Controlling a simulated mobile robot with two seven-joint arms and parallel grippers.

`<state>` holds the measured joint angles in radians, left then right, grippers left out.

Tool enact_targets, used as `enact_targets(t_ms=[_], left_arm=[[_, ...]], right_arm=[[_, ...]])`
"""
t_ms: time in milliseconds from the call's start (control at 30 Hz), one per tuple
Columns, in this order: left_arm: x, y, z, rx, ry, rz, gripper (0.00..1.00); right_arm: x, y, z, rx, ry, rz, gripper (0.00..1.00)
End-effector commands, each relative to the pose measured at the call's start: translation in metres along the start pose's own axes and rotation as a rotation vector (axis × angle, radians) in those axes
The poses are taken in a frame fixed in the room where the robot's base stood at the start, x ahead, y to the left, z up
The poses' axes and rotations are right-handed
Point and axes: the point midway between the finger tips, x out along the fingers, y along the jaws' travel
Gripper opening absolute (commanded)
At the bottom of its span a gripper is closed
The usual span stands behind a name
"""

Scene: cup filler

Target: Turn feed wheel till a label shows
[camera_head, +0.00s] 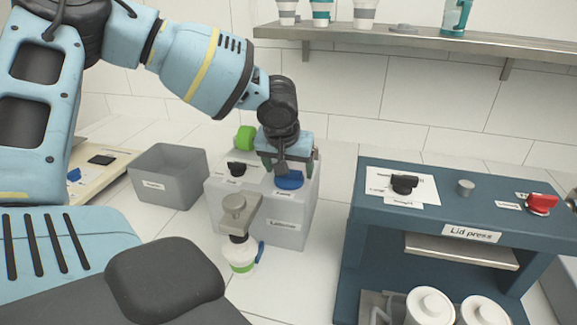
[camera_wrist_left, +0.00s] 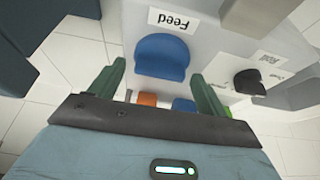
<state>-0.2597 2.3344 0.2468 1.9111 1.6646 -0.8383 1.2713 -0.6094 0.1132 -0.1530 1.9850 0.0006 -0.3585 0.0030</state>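The labeler (camera_head: 262,212) is a pale grey box in the middle of the head view. Its blue feed wheel (camera_head: 289,182) sits on top; the wrist view shows the wheel (camera_wrist_left: 162,55) beside an upside-down "Feed" sign (camera_wrist_left: 174,21). My left gripper (camera_head: 282,168) is over the wheel, pointing down. In the wrist view its two green fingers (camera_wrist_left: 157,72) stand apart, with the wheel just beyond and between their tips. I cannot tell whether they touch it. No label sticking out is clear to me. My right gripper is not in view.
A black knob (camera_head: 236,169) and a green roll (camera_head: 245,138) are on the labeler. A grey spout (camera_head: 235,208) juts from its front above a white-and-green item (camera_head: 241,254). A grey bin (camera_head: 168,178) stands left, the blue lid press (camera_head: 460,212) right. A shelf (camera_head: 430,45) holds cups.

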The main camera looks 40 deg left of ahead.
Motion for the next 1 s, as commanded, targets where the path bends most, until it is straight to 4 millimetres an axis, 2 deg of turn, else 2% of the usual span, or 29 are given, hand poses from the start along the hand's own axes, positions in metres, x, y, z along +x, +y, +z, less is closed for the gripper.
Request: enact_targets(t_ms=[67,300,667,1000], left_arm=[[0.0,0.0,0.0,0.0,0.0,0.0,0.65],[0.0,0.0,0.0,0.0,0.0,0.0,0.34],[0.0,-0.001,0.0,0.052,-0.001,0.024,0.34],[0.001,-0.002,0.0,0.28,-0.002,0.121,0.34]], right_arm=[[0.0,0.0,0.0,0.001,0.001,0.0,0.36],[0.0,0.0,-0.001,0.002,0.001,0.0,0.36],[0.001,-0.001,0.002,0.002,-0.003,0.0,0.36],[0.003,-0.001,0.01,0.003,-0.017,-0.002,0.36]])
